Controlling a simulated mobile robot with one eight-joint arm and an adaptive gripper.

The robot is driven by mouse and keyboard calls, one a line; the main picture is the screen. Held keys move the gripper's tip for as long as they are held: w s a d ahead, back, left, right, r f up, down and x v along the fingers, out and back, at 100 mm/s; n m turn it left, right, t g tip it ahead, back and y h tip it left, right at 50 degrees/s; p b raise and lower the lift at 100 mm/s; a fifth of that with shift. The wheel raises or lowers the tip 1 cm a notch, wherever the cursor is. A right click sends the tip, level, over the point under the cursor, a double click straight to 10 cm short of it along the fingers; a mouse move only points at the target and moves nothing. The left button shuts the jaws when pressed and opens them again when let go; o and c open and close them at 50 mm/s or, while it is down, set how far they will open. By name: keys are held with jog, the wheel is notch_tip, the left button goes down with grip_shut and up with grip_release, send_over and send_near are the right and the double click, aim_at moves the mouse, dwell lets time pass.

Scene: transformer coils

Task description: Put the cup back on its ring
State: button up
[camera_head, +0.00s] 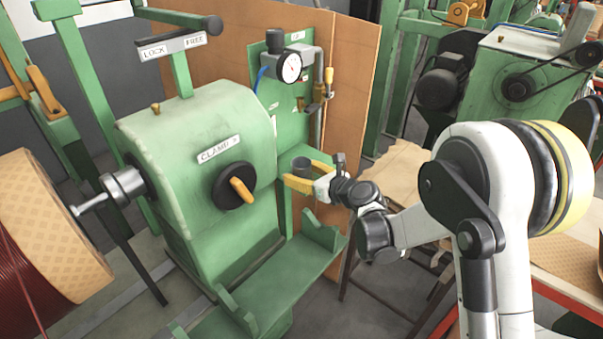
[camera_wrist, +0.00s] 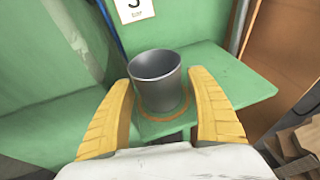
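The cup (camera_wrist: 160,88) is a dark grey, open-topped cylinder. In the wrist view it stands between the two yellow fingers of my gripper (camera_wrist: 161,78), with narrow gaps beside it. My gripper looks open around the cup. An orange-brown ring (camera_wrist: 165,118) on the green shelf (camera_wrist: 232,92) shows around the near and right side of the cup's base. The cup appears to be over the ring; whether it rests fully down I cannot tell.
The green clamp machine (camera_head: 205,140) with a black knob (camera_head: 236,187) stands left of my gripper. Behind the cup is a green panel with a gauge (camera_head: 289,68) and valve (camera_head: 316,103). A brown board (camera_head: 350,90) is behind. A large coil (camera_head: 45,235) is at left.

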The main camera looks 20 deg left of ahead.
jog(key=shift+r+p, duration=0.25)
jog(key=shift+p, duration=0.05)
jog(key=s+d+r+n+h+p, duration=0.1)
jog(key=s+d+r+n+h, duration=0.1)
jog(key=s+d+r+n, duration=0.35)
jog(key=s+d+r+n+h+p, duration=0.1)
jog(key=s+d+r+n, duration=0.15)
jog(key=d, duration=0.65)
jog(key=s+d+r+n+h+p, duration=0.1)
jog(key=s+d+r+n+h, duration=0.15)
jog(key=s+d+r, duration=0.4)
jog(key=s+d+f+n+g+h, duration=0.1)
jog(key=s+d+n+h, duration=0.5)
jog(key=s+d+n, duration=0.8)
jog(key=s+d+f, duration=0.1)
jog(key=s+d, duration=0.1)
jog(key=d, duration=0.4)
jog(key=shift+h, duration=0.35)
jog(key=shift+a, duration=0.1)
